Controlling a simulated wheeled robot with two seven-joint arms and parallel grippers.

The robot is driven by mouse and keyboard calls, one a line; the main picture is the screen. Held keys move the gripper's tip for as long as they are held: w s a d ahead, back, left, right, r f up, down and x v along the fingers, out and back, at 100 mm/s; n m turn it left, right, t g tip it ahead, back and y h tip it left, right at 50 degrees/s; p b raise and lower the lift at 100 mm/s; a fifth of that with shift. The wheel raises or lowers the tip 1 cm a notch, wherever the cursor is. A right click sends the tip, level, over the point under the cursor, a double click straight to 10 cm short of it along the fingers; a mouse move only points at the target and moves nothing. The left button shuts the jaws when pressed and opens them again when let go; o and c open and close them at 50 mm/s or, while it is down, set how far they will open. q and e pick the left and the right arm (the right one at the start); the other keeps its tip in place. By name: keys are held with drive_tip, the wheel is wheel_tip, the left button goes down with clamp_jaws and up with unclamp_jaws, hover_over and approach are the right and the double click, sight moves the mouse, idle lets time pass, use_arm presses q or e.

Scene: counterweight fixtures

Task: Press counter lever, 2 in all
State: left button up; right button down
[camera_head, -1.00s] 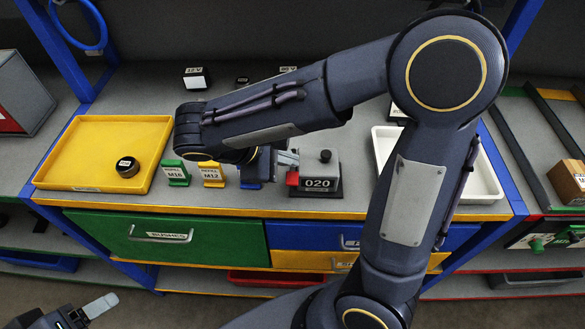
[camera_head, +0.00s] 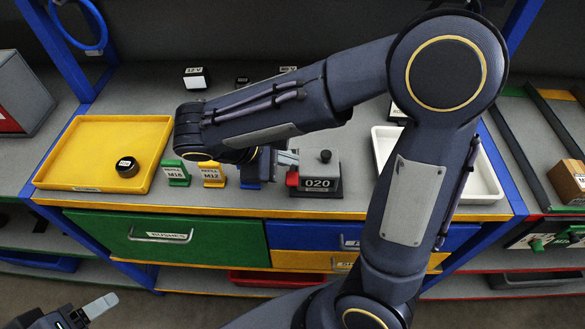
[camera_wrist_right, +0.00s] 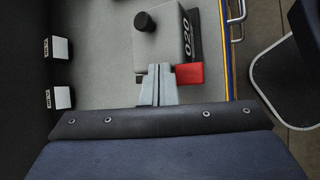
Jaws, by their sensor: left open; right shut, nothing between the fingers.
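The counter (camera_head: 322,172) is a grey box with a black knob on top and a display reading 020. It stands on the bench right of centre in the head view and at the top of the right wrist view (camera_wrist_right: 163,42). Its red lever (camera_head: 292,179) is on its left side and also shows in the right wrist view (camera_wrist_right: 189,74). My right gripper (camera_wrist_right: 159,70) is shut and empty, its fingertips close beside the lever at the counter's side; whether they touch cannot be told. My left gripper (camera_head: 90,312) is open and empty, low at the bottom left.
A yellow tray (camera_head: 75,180) holding a dark round part (camera_head: 127,167) is on the left. Green (camera_head: 176,173) and yellow (camera_head: 211,174) label stands are left of the counter. A white tray (camera_head: 486,197) is behind my right arm. Drawers (camera_head: 165,238) are below the bench.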

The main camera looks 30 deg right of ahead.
sight(288, 176)
drive_tip(key=shift+f, duration=0.1)
drive_tip(key=shift+f, duration=0.3)
drive_tip(key=shift+f+b, duration=0.65)
idle(0.6)
drive_tip(key=shift+s+a+f+b, duration=0.15)
drive_tip(key=shift+s+f+b, duration=0.1)
drive_tip(key=shift+f+b, duration=0.35)
drive_tip(key=shift+s+a+f+b, duration=0.1)
drive_tip(key=shift+s+f+b, duration=0.2)
drive_tip(key=shift+f, duration=0.45)
idle(0.9)
drive_tip(key=shift+w, duration=0.1)
drive_tip(key=shift+w+d+r+p, duration=0.15)
drive_tip(key=shift+r+p, duration=0.4)
drive_tip(key=shift+r, duration=0.05)
drive_tip(key=shift+w+d+r+p, duration=0.15)
drive_tip(key=shift+r+p, duration=0.4)
drive_tip(key=shift+r, duration=0.05)
